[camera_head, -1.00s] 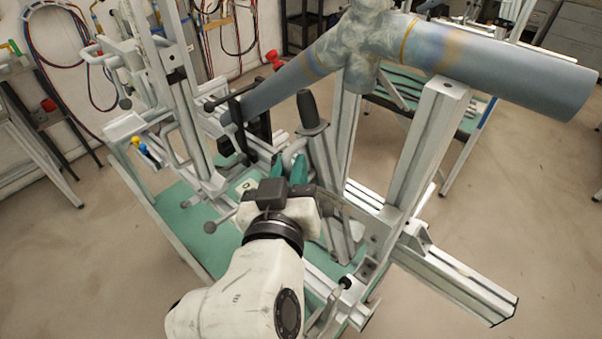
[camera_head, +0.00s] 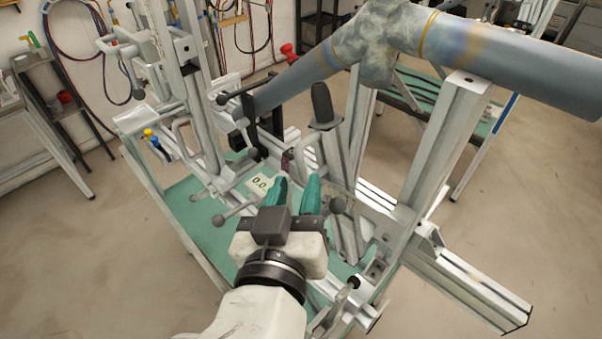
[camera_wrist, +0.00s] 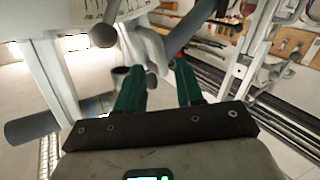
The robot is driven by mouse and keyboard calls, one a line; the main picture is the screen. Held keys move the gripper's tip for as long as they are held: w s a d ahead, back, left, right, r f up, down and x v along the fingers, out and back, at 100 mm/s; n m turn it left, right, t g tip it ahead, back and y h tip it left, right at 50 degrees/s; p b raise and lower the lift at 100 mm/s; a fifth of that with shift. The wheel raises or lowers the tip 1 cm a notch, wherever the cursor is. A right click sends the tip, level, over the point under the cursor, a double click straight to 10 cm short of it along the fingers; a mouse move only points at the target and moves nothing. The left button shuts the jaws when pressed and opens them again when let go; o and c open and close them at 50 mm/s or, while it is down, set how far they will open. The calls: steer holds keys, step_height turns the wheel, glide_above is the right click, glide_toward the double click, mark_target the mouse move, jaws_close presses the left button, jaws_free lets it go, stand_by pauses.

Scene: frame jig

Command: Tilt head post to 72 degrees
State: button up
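The jig has a leaning grey post (camera_head: 335,165) with a black grip (camera_head: 321,103) on top, left of a tall upright post (camera_head: 445,140). I cannot tell for certain which is the head post, and no angle can be read from them. A white card (camera_head: 258,185) on the teal base seems to read 0.0. My gripper (camera_head: 297,182) has two teal fingers apart with nothing seen between them, just in front of and left of the leaning post. In the wrist view my gripper (camera_wrist: 160,72) also shows spread fingers, with a pale curved handle (camera_wrist: 150,45) beyond them.
A thick blue-grey tube (camera_head: 510,60) crosses above the jig. A grey beam (camera_head: 470,290) juts out at lower right. Bare floor (camera_head: 530,200) lies at right.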

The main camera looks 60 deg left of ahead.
steer(key=v, duration=0.5)
steer(key=shift+s+d+b, duration=0.1)
steer(key=shift+d+b, duration=0.05)
steer(key=shift+b, duration=0.25)
